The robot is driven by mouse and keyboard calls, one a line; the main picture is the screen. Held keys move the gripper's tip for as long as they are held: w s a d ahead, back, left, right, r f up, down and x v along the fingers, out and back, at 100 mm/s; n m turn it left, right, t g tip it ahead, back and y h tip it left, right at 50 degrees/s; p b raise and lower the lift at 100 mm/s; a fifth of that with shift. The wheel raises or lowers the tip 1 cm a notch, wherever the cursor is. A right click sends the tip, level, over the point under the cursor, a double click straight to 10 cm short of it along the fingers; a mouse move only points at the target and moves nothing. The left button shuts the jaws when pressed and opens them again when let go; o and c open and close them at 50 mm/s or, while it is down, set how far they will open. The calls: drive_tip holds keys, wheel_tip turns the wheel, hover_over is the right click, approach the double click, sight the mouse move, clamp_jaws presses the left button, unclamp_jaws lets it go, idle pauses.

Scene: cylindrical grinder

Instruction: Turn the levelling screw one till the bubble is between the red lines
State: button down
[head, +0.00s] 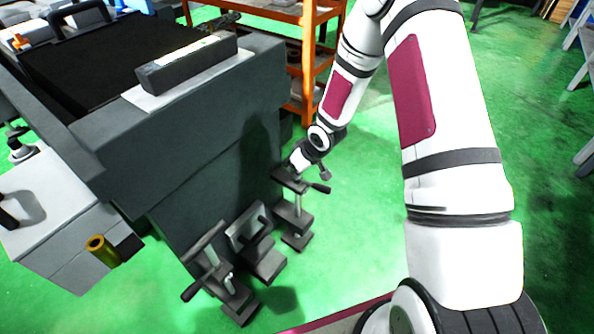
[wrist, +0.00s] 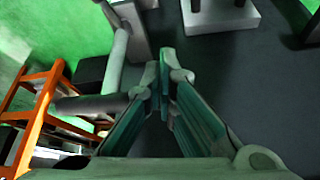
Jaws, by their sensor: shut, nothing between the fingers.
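I cannot tell which is number one. The dark spirit level (head: 187,66) lies on top of the machine; its bubble and red lines are too small to read. My arm reaches down to the far screw. In the wrist view my gripper (wrist: 163,64) is shut and empty, its fingertips just right of a grey handle bar (wrist: 88,106) and pale post (wrist: 119,62). I cannot tell whether they touch.
The dark grey machine (head: 190,140) fills the left side. An orange shelf (head: 306,65) stands behind the far screw and also shows in the wrist view (wrist: 37,110). A brass-coloured cylinder (head: 102,250) sticks out at lower left. Green floor (head: 365,225) right of the screws is clear.

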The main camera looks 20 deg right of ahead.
drive_tip(key=shift+a, duration=0.15)
drive_tip(key=shift+w+a+m+b, duration=0.1)
drive_tip(key=shift+a+m+b, duration=0.05)
drive_tip(key=shift+m+b, duration=0.25)
drive_tip(key=shift+w+a+m+h+b, duration=0.15)
drive_tip(key=shift+a+m+h+b, duration=0.1)
drive_tip(key=shift+m+h+b, duration=0.1)
drive_tip(key=w+a+m+h+b, duration=0.1)
drive_tip(key=w+a+m+h, duration=0.3)
drive_tip(key=w+m, duration=0.3)
drive_tip(key=m, duration=0.3)
drive_tip(key=shift+w+a+g, duration=0.25)
drive_tip(key=shift+a+g, duration=0.05)
drive_tip(key=shift+w+m+h, duration=0.1)
drive_tip(key=shift+m+h, duration=0.15)
idle(0.5)
